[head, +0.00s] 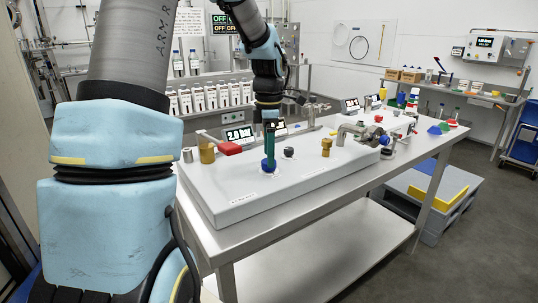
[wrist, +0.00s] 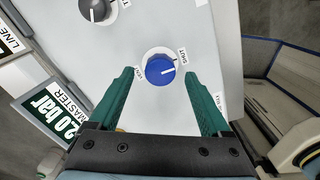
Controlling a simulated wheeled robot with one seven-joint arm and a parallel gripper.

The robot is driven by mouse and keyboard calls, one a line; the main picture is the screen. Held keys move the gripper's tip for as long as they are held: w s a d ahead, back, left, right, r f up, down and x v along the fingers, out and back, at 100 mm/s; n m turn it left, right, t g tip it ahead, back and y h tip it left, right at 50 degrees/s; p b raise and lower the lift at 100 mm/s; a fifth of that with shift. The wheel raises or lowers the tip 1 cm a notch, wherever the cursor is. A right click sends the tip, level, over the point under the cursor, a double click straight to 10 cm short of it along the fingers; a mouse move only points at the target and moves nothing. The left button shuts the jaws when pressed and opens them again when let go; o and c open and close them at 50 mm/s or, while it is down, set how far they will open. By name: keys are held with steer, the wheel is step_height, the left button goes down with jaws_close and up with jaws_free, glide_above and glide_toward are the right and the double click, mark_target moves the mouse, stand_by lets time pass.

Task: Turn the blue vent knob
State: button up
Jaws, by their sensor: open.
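The pointer aims toward the "SHUT" label. The knob also shows in the head view (head: 268,165), low on the white console (head: 235,192). My gripper (wrist: 158,74) is open, with one finger on each side of the knob and visible gaps. In the head view my gripper (head: 269,150) points straight down above the knob; whether the fingers touch the panel cannot be told.
A dark grey knob (wrist: 97,10) lies near the blue one. A "2.0 bar" master display (wrist: 47,112) is beside the panel. The console's front strip is clear.

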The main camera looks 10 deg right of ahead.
steer(key=shift+f, duration=1)
jaws_close()
